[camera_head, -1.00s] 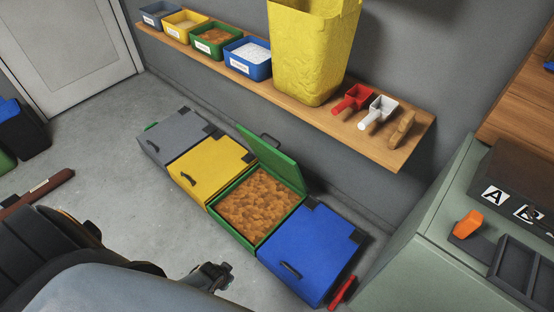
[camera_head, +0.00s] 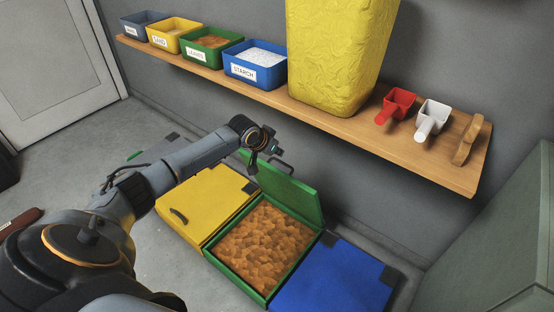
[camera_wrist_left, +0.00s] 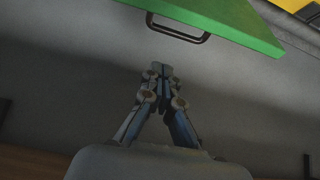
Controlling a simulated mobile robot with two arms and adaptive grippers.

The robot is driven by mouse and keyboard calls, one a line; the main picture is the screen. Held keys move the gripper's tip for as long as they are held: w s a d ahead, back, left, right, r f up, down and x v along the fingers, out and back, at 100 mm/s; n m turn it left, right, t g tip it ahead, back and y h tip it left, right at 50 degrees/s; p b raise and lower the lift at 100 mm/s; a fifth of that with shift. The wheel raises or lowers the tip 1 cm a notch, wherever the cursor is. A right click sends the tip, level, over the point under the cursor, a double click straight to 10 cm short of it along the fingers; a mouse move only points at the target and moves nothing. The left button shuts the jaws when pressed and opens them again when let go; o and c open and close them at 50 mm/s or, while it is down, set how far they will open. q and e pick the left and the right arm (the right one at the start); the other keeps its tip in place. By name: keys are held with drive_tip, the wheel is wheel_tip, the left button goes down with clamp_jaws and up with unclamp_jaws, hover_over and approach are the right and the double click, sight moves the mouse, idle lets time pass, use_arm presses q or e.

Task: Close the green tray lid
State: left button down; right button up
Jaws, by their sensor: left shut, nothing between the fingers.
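The green tray (camera_head: 262,245) on the floor is filled with brown chunks, and its green lid (camera_head: 285,188) stands raised on the wall side. A dark handle (camera_head: 285,166) is on the lid's upper edge. My left gripper (camera_head: 274,150) is by the lid's upper edge, near the handle. In the left wrist view the left gripper (camera_wrist_left: 160,70) is shut and empty, with the lid (camera_wrist_left: 225,22) and its handle (camera_wrist_left: 180,32) ahead and a gap between. My right gripper is not in view.
A yellow lidded tray (camera_head: 205,205) and a blue lidded tray (camera_head: 335,280) flank the green one. A wooden shelf (camera_head: 400,150) above holds several labelled bins, a yellow bin (camera_head: 340,50), scoops and a brush. A grey-green cabinet (camera_head: 490,240) stands right.

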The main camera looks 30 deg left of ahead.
sight(286, 165)
use_arm(q)
drive_tip(key=b+x, duration=0.1)
drive_tip(key=x, duration=0.3)
drive_tip(key=shift+s, duration=0.1)
drive_tip(key=b+x, duration=0.2)
drive_tip(key=x, duration=0.2)
drive_tip(key=shift+w+f+b, duration=0.3)
drive_tip(key=s, duration=0.2)
drive_tip(key=shift+s+a+f, duration=0.2)
drive_tip(key=shift+s+f, duration=0.4)
drive_tip(key=shift+s, duration=0.3)
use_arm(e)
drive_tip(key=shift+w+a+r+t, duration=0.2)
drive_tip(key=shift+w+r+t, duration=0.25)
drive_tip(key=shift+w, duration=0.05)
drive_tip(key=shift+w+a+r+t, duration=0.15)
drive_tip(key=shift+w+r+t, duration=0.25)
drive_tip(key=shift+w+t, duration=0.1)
